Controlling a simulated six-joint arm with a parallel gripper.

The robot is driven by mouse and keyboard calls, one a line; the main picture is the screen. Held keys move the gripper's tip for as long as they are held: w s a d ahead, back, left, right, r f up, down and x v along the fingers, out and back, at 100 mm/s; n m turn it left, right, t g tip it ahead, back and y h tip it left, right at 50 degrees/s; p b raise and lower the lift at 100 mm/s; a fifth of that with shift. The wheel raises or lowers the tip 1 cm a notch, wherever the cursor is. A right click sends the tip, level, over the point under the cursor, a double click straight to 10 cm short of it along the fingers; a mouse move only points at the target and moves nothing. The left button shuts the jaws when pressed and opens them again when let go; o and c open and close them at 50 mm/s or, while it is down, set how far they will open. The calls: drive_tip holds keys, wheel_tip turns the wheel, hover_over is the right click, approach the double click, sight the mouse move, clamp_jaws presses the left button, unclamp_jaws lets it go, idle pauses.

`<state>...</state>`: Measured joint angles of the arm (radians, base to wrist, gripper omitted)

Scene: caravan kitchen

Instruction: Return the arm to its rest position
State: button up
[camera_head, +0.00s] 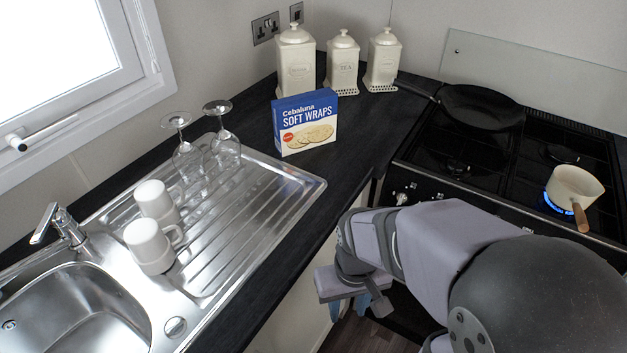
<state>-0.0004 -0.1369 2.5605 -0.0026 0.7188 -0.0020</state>
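My arm reaches in from the lower right and is bent, with its wrist in front of the counter edge. My gripper (350,305) hangs below the wrist, pointing down beside the cupboard front. Its bluish fingers stand apart with a gap between them, and I see nothing held. The fingertips are partly hidden by the wrist and the low angle.
A blue Soft Wraps box (306,122) stands on the dark counter before three cream canisters (295,65). Two white mugs (150,245) and two upturned glasses (225,148) are on the steel drainer (240,225). A small pan (573,187) sits over a lit blue flame; a black frying pan (480,106) is behind.

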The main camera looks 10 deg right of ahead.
wheel_tip(320, 180, up, 8)
drive_tip(key=p, duration=0.7)
idle(0.6)
